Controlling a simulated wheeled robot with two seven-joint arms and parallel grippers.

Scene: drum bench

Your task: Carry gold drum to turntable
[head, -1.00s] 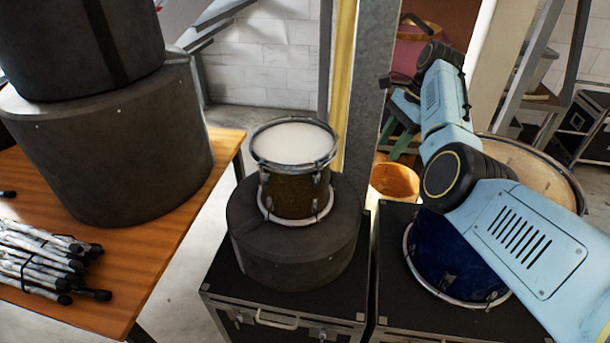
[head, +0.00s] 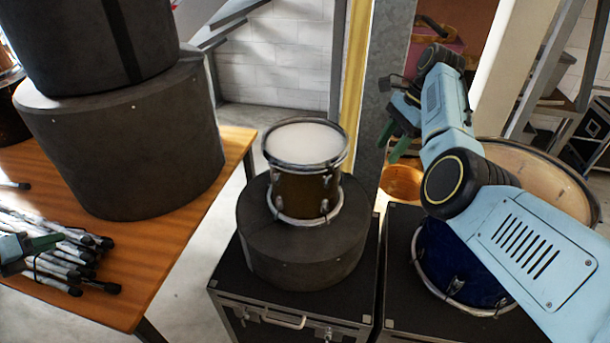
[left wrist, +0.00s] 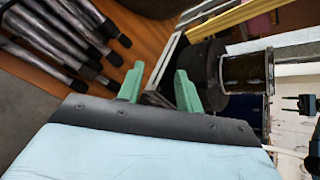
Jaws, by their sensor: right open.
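The gold drum (head: 304,195), a small brown-gold drum with a white head and chrome rims, stands upright on a round black case (head: 300,250). It also shows sideways at the right of the left wrist view (left wrist: 245,72). My left gripper (head: 38,246) is at the left edge of the head view, over the bundled sticks and well left of the drum. Its green fingers are apart and empty in the left wrist view (left wrist: 158,86). My right gripper (head: 397,130) is open, behind and right of the drum, apart from it. I cannot pick out a turntable.
Striped sticks (head: 65,262) lie on the wooden table (head: 165,265), with large black cases (head: 125,145) stacked behind. A blue drum (head: 455,265) stands right, partly behind my right arm. A metal post (head: 378,90) rises behind the gold drum. Floor shows between table and flight case (head: 290,310).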

